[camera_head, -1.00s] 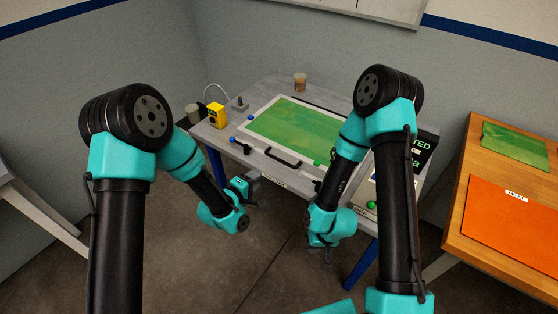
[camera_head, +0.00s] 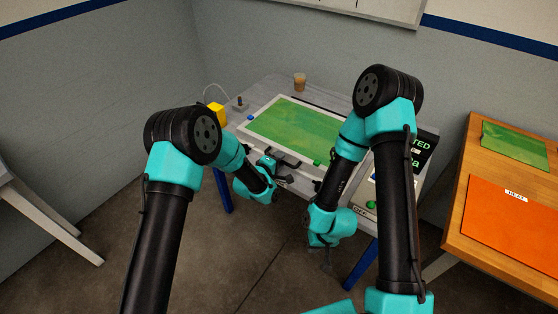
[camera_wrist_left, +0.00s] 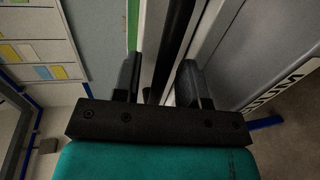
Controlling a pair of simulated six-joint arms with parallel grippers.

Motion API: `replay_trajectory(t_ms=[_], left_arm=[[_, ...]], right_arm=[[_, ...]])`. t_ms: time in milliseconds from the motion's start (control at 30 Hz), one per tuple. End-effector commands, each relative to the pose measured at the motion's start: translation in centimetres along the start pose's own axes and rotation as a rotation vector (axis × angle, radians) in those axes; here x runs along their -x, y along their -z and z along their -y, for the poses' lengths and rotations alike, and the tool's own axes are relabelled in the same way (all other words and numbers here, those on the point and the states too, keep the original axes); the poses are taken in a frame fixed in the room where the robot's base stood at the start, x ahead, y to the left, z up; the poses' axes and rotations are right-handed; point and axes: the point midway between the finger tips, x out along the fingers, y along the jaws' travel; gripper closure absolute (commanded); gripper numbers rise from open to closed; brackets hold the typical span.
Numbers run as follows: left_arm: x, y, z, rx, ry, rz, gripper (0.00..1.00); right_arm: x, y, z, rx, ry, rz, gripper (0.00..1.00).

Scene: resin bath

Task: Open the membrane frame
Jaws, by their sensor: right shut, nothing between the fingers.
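The membrane frame (camera_head: 257,109) is a white rim around a green sheet (camera_head: 295,130), lying flat and closed on the grey table. Its black front handle (camera_head: 290,160) is partly hidden by my left gripper (camera_head: 274,163) in the head view. In the left wrist view, the handle bar (camera_wrist_left: 177,40) runs between the two parted fingers of my left gripper (camera_wrist_left: 160,80); I cannot tell whether they touch it. My right gripper (camera_head: 328,260) is shut and empty, low in front of the table and away from the frame.
A yellow box (camera_head: 215,114) and a small cup (camera_head: 300,81) stand at the table's left and back. A control panel with a green button (camera_head: 369,204) and a dark display (camera_head: 423,150) are at the right. A wooden table (camera_head: 462,220) with an orange sheet stands further right.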

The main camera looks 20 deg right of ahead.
Motion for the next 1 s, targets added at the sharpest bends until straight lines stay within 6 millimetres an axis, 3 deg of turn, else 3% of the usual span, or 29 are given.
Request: replay_trajectory(t_ms=[300, 700, 1000], left_arm=[[-0.26, 0.00, 0.01, 0.000, 0.001, 0.000, 0.61], [-0.24, 0.01, 0.01, 0.000, 0.000, 0.000, 0.99], [-0.23, 0.01, 0.01, 0.000, 0.000, 0.000, 1.00]], right_arm=[[0.00, 0.00, 0.00, 0.000, 0.000, 0.000, 1.00], [0.00, 0.00, 0.00, 0.000, 0.000, 0.000, 1.00], [0.00, 0.00, 0.00, 0.000, 0.000, 0.000, 1.00]])
